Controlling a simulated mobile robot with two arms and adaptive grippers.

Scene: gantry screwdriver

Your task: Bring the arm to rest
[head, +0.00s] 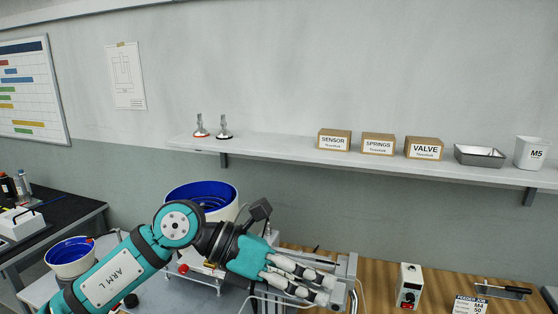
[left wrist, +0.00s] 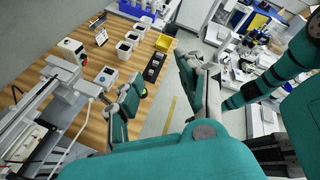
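My left arm, teal and marked "ARM L", reaches in from the lower left of the head view. Its left gripper (head: 328,281) is in front of the gantry frame (head: 351,272), with its fingers pointing right. In the left wrist view the gripper (left wrist: 160,82) has its two fingers spread apart, with nothing between them. The wooden bench edge and the floor show beyond the fingers. The gantry rail also shows at the left of that view (left wrist: 35,105). Whether the fingers touch the gantry cannot be told. My right gripper is not in view.
A blue bowl feeder (head: 187,191) stands behind my arm, another (head: 70,250) at left. A white controller box (head: 409,287) stands on the wooden bench (head: 379,268). The wall shelf (head: 290,150) holds labelled boxes, a metal tray and a white bin. White bins (left wrist: 124,49) line the bench.

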